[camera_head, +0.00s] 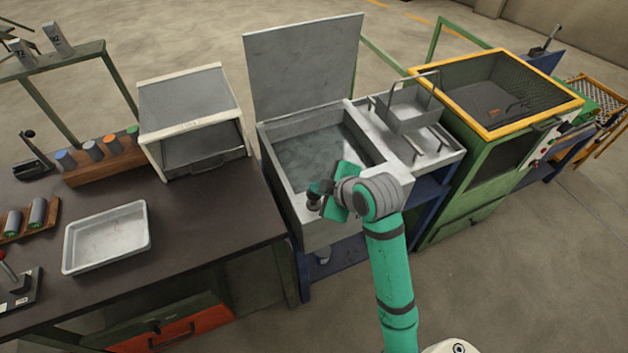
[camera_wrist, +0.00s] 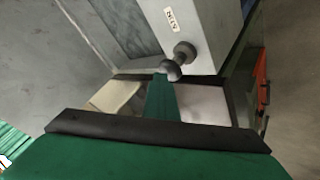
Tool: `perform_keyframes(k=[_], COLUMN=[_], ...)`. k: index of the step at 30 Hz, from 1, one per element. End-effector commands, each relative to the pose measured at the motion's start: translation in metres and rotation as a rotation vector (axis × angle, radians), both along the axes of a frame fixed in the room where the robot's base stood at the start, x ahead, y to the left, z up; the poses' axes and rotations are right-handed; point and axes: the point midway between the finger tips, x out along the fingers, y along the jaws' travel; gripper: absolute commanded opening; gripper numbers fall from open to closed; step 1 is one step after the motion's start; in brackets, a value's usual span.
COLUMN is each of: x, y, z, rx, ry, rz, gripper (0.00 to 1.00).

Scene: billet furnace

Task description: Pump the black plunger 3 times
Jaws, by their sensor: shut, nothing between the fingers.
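The plunger (camera_head: 313,204) has a dark round knob and stands at the near rim of a grey metal tank (camera_head: 283,195). In the wrist view, the plunger knob (camera_wrist: 171,71) sits at the end of a short stem, against a pale panel with a small label. My gripper (camera_head: 322,188) is shut and empty, right over the plunger. In the wrist view, the closed fingertips (camera_wrist: 162,78) overlap the edge of the knob. I cannot tell whether they touch it. My wrist hides part of the tank's near corner.
The tank's raised lid (camera_head: 303,70) stands behind it. A small basket (camera_head: 408,113) sits on the drain shelf to the right, beside a yellow-rimmed green cabinet (camera_head: 495,85). A dark workbench (camera_head: 190,215) with a white tray (camera_head: 106,237) is on the left.

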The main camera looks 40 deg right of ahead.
Motion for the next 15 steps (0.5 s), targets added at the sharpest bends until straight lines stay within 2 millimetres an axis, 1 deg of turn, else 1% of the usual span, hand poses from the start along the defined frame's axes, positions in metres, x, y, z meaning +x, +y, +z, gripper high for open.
perform_keyframes(k=[1,2,15], x=[0.000,0.000,0.000], y=[0.002,0.002,0.002], z=[-0.003,-0.001,0.039], rx=[0.007,0.006,0.000], ry=[0.011,0.011,0.004], rz=[0.004,0.004,0.004], gripper=[0.00,0.00,0.00])
